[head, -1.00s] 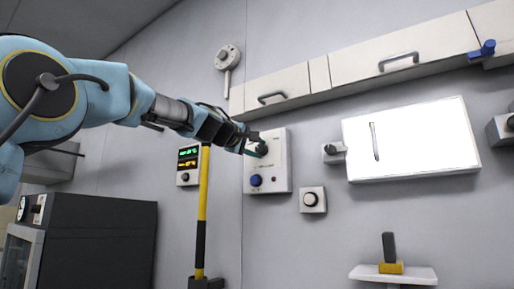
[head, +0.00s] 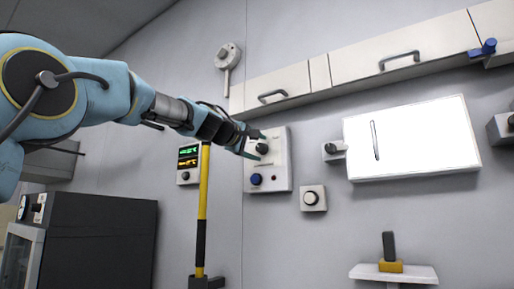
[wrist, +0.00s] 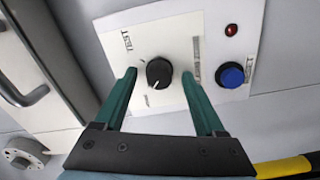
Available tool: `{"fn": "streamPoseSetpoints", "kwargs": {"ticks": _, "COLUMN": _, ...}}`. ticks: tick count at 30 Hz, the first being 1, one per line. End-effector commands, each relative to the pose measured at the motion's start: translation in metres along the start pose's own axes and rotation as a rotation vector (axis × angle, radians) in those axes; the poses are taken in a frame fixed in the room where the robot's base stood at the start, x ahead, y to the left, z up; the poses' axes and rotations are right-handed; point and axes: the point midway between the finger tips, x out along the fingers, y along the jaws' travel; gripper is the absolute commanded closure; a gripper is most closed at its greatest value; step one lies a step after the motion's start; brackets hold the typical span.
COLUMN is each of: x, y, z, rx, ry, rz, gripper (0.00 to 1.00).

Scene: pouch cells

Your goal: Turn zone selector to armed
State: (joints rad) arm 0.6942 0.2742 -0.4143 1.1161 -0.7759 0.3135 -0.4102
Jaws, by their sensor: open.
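The zone selector looks to be the black round knob (wrist: 159,72) on a white wall panel (head: 281,176). In the wrist view its white pointer mark aims toward the bottom of the picture, slightly left. A label near its upper left seems to read TEST; the other lettering is too small to read. My gripper (head: 257,147) is in front of the knob, which also shows in the head view (head: 262,149). In the wrist view its two green fingers (wrist: 159,75) are spread wide, one on each side of the knob, with visible gaps. It holds nothing.
The panel also has a blue button (wrist: 231,75) and a red light (wrist: 231,30). A yellow-black post (head: 202,215) stands left of the panel, beside a lit display (head: 188,163). Cabinets (head: 280,92) hang above; a separate switch box (head: 313,198) is at the lower right.

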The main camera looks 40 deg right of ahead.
Motion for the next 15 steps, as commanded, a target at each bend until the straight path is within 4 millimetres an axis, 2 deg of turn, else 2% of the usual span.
{"fn": "streamPoseSetpoints", "kwargs": {"ticks": 5, "x": -0.003, "y": 0.000, "z": 0.000, "rx": 0.001, "ry": 0.000, "rz": 0.001, "gripper": 0.28}}
{"fn": "streamPoseSetpoints", "kwargs": {"ticks": 8, "x": -0.012, "y": -0.002, "z": 0.000, "rx": 0.001, "ry": 0.002, "rz": 0.001, "gripper": 0.28}}
{"fn": "streamPoseSetpoints", "kwargs": {"ticks": 15, "x": -0.057, "y": -0.005, "z": 0.001, "rx": 0.003, "ry": 0.005, "rz": 0.002, "gripper": 0.28}}
